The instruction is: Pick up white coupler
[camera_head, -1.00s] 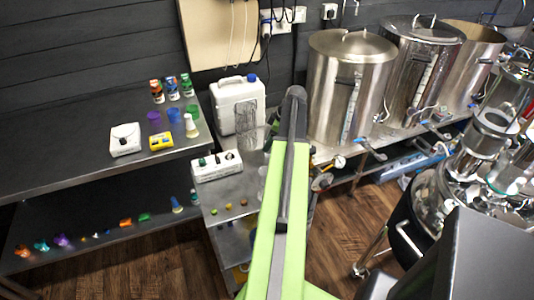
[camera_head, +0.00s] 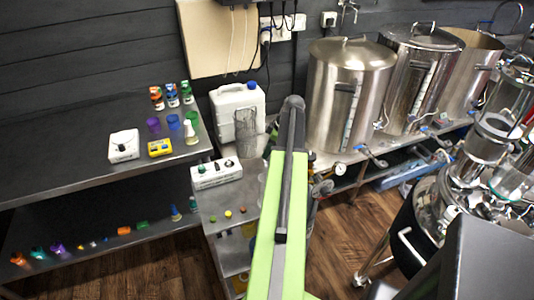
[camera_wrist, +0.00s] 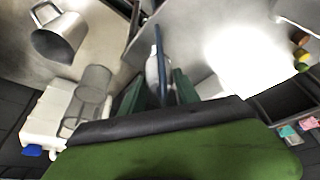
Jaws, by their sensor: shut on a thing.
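In the wrist view, my gripper (camera_wrist: 157,84) has its two dark green fingers close together around a narrow pale object, which I take to be the white coupler (camera_wrist: 151,72). A dark blue upright strip crosses in front of it, so its full shape is hidden. The fingers are shut on it. In the head view, my green and grey arm stands in the middle and hides the gripper and the held object.
A white jug (camera_head: 237,108) with a blue cap and a mesh cylinder (camera_head: 245,130) stand beside a white box (camera_head: 216,172) on the low steel table. Steel kettles (camera_head: 349,95) line the right. Coloured bottles and cups stand on the left bench (camera_head: 60,150). Wooden floor (camera_head: 155,268) is open below.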

